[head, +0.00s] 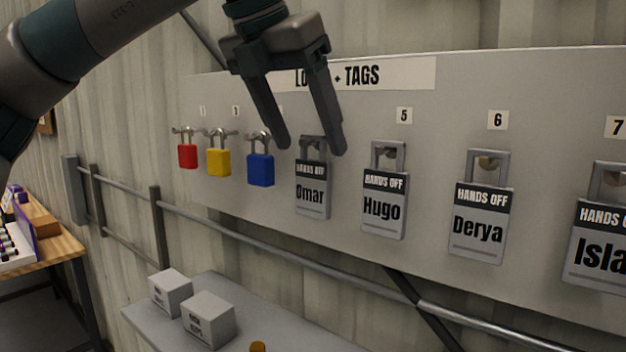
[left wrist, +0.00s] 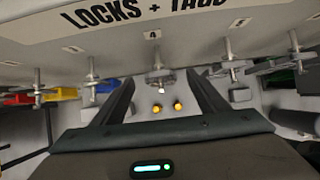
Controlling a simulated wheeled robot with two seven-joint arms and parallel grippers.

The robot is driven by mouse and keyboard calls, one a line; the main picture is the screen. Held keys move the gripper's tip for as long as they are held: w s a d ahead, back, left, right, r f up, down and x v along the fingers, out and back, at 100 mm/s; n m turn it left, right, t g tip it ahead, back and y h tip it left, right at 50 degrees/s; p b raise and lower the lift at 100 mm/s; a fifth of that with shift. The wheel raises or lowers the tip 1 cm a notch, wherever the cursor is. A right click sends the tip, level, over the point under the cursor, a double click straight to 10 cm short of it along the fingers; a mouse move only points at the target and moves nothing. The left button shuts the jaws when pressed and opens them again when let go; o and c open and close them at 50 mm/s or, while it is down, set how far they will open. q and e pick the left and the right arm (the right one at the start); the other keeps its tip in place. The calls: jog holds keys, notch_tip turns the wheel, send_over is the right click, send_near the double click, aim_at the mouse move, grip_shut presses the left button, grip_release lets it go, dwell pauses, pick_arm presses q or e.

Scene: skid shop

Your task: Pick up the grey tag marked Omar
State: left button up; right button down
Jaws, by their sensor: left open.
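The grey tag marked Omar (head: 312,198) hangs by its loop from a peg on the board, under a "HANDS OFF" band. My left gripper (head: 311,148) is open and empty, reaching down from above. In the left wrist view the peg under number 4 (left wrist: 158,76) shows between the open fingers, and the tag's face is not readable there. My right gripper is not in view.
The blue padlock (head: 260,170) hangs close left of the tag, with yellow (head: 219,162) and red (head: 187,155) ones beyond. Grey tags marked Hugo (head: 384,205), Derya (head: 479,225) and Isla (head: 600,245) hang to the right. A shelf with boxes (head: 208,320) is below.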

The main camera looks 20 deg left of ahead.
aim_at(312, 160)
pick_arm(q)
jog(key=p+x, duration=0.1)
jog(key=x, duration=0.2)
jog(key=shift+p, duration=0.35)
jog(key=shift+w+f, duration=0.2)
jog(key=shift+f, duration=0.4)
jog(key=shift+d, duration=0.1)
jog(key=c, duration=1.1)
